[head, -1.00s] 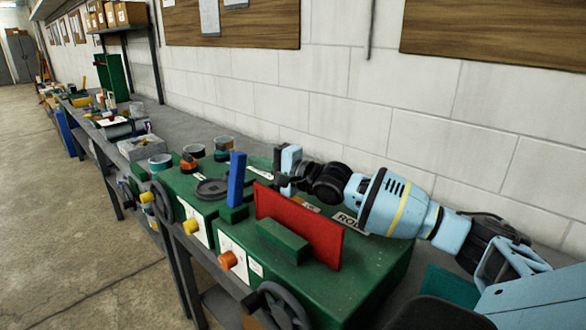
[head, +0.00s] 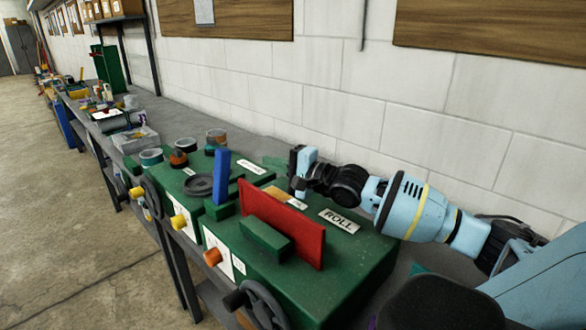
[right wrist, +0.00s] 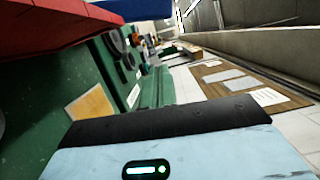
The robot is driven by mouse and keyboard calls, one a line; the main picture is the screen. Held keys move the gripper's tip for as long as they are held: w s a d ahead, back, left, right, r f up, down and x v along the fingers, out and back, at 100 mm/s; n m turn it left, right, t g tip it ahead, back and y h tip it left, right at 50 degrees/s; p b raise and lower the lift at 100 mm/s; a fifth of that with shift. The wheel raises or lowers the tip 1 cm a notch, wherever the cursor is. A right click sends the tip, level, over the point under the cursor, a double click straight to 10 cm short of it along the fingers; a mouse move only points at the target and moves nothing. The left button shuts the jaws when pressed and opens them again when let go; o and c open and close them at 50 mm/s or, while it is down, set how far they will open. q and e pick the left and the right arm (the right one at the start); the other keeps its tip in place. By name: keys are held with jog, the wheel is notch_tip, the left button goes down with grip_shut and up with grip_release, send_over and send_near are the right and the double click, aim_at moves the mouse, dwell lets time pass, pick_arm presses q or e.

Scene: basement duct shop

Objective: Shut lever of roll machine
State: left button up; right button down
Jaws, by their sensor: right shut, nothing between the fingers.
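The roll machine is a green box (head: 352,262) with a ROLL label (head: 339,221) on top. A broad red plate (head: 297,228), seemingly its lever, stands upright on it beside a green block (head: 265,238). My right gripper (head: 299,172) is shut and empty, behind the red plate on the wall side and apart from it. In the right wrist view the red plate (right wrist: 45,24) fills the upper left, and the light blue and black gripper body (right wrist: 160,145) covers the bottom. My left gripper is not in view.
A neighbouring green machine has a blue upright lever (head: 222,170) and a dark handwheel (head: 199,186). Orange (head: 212,257) and yellow (head: 179,222) knobs are on the front faces. A black crank wheel (head: 263,303) sticks out in front. The block wall (head: 430,120) is behind.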

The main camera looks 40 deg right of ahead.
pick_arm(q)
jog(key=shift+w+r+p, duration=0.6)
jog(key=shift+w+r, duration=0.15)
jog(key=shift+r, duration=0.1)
pick_arm(e)
jog(key=shift+v, duration=2.45)
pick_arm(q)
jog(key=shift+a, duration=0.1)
pick_arm(e)
jog(key=shift+f, duration=0.1)
